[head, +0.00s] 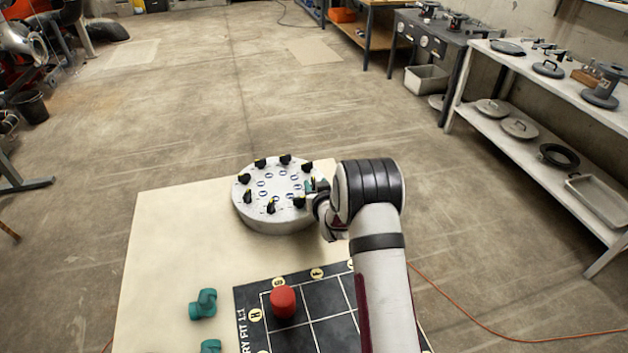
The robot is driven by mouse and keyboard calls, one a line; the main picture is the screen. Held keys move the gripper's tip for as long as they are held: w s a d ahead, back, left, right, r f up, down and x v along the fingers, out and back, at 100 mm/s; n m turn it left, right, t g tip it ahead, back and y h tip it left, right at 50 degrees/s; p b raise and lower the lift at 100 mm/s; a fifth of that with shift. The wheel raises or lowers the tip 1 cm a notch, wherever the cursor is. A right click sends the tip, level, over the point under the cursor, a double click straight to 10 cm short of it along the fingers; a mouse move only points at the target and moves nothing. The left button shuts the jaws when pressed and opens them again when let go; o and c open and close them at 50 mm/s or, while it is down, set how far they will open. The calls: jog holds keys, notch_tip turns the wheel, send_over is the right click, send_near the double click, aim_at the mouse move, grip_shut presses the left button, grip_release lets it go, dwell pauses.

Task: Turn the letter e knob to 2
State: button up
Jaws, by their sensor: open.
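A round pale-grey panel (262,218) stands at the back of the cream table. Several black knobs sit around its top edge, such as one at the far side (285,159), one at the left (244,178) and one at the front right (299,201). Round blue-and-white marks lie inside the ring. The letters and numbers are too small to read, so I cannot tell which knob is e or where it points. My gripper (311,187) is open at the panel's right edge, close to a knob there. My wrist partly hides it, and contact cannot be told.
The cream table (165,250) carries a black gridded mat (322,325) with a red cylinder (284,302) on it. Teal pipe fittings (204,304) lie left of the mat. The table left of the panel is clear. Shelving (540,150) stands well away at the right.

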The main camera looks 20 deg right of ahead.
aim_at(314, 181)
jog(key=x, duration=0.4)
jog(key=shift+c, duration=0.3)
grip_shut()
